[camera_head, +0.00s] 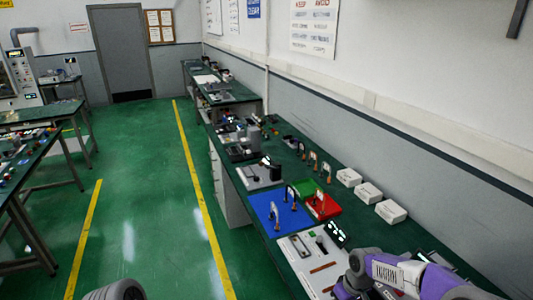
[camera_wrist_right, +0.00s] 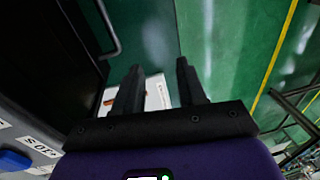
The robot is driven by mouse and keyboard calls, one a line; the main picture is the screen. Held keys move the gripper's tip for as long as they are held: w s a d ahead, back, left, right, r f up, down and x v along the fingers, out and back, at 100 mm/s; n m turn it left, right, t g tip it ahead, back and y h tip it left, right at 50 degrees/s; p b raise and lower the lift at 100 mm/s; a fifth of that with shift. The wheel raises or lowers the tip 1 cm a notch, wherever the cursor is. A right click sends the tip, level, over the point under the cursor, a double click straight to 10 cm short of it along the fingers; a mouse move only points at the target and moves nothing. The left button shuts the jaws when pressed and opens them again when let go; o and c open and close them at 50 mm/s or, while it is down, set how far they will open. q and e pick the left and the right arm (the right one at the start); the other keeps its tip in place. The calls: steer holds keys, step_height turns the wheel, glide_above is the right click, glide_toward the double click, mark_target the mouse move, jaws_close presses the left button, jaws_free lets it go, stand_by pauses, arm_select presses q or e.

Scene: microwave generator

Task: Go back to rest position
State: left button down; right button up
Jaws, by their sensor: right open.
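My right arm (camera_head: 400,274), purple and grey, comes in at the bottom right of the head view, over the near end of the green workbench. Its fingertips cannot be made out there. In the right wrist view my right gripper (camera_wrist_right: 158,82) shows two dark fingers spread apart, with nothing between them. A white board edge and the green floor show beyond the fingers. A dark rounded part of mine shows at the bottom left of the head view; my left gripper is not seen.
The workbench (camera_head: 262,190) runs along the right wall. It bears a blue mat (camera_head: 266,222), a red tray (camera_head: 322,211), white boxes (camera_head: 368,192) and a white board (camera_head: 305,280). Other tables (camera_head: 22,172) stand at left. The green floor (camera_head: 140,200) between is clear, with yellow lines.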

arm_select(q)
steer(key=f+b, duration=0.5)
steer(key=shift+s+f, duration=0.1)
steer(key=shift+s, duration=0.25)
arm_select(e)
steer(key=s+a+f+m+y, duration=0.1)
steer(key=s+a+f+m, duration=0.2)
steer(key=s+a+f, duration=0.3)
steer(key=s+a+f+m+y, duration=0.1)
steer(key=s+a+f+m, duration=0.2)
steer(key=s+f, duration=1.2)
steer(key=a+f, duration=0.3)
steer(key=f, duration=0.1)
steer(key=shift+a+f+m+t+y, duration=0.15)
steer(key=shift+f+m+t+y, duration=0.15)
steer(key=shift+m, duration=0.1)
